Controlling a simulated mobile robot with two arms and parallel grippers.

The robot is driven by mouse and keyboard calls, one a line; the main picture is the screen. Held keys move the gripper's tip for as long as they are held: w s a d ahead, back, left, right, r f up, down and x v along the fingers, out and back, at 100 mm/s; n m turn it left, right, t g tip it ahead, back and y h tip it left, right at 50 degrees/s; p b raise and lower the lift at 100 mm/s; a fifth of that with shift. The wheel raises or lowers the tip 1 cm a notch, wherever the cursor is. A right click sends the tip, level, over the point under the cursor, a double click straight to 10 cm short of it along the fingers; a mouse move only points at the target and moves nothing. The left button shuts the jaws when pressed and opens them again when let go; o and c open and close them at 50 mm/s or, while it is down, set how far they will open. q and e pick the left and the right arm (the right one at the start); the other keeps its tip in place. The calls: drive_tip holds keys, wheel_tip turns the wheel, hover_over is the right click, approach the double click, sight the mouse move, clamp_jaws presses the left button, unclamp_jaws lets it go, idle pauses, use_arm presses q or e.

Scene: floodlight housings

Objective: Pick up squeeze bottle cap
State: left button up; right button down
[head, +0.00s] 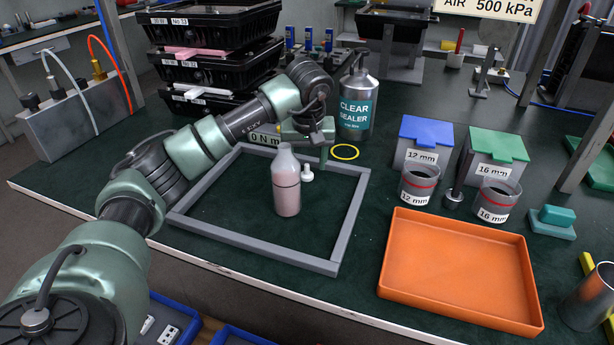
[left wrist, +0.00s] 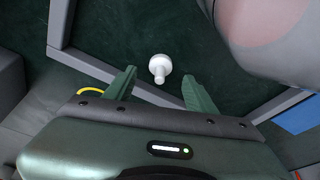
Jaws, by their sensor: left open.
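The white squeeze bottle cap (head: 307,173) stands on the green mat inside the grey frame, just right of the squeeze bottle (head: 286,188). The bottle is pale, with pinkish contents, and stands upright. My left gripper (head: 318,150) is above and just behind the cap. In the left wrist view, the open jaws of the left gripper (left wrist: 159,84) point toward the cap (left wrist: 159,66), which lies in line with the gap, just beyond the fingertips. The bottle (left wrist: 262,35) fills the upper right there. My right gripper is not in view.
A grey frame (head: 352,219) surrounds the cap and bottle. A clear sealer bottle (head: 357,105) and a yellow ring (head: 345,152) are behind it. An empty orange tray (head: 460,270) and grey cups (head: 417,184) are to the right. The frame's front interior is clear.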

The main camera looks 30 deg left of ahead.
use_arm(q)
drive_tip(key=shift+x, duration=1.15)
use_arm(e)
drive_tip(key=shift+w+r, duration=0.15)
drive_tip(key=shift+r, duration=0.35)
use_arm(q)
clamp_jaws()
drive_tip(key=shift+r, duration=0.2)
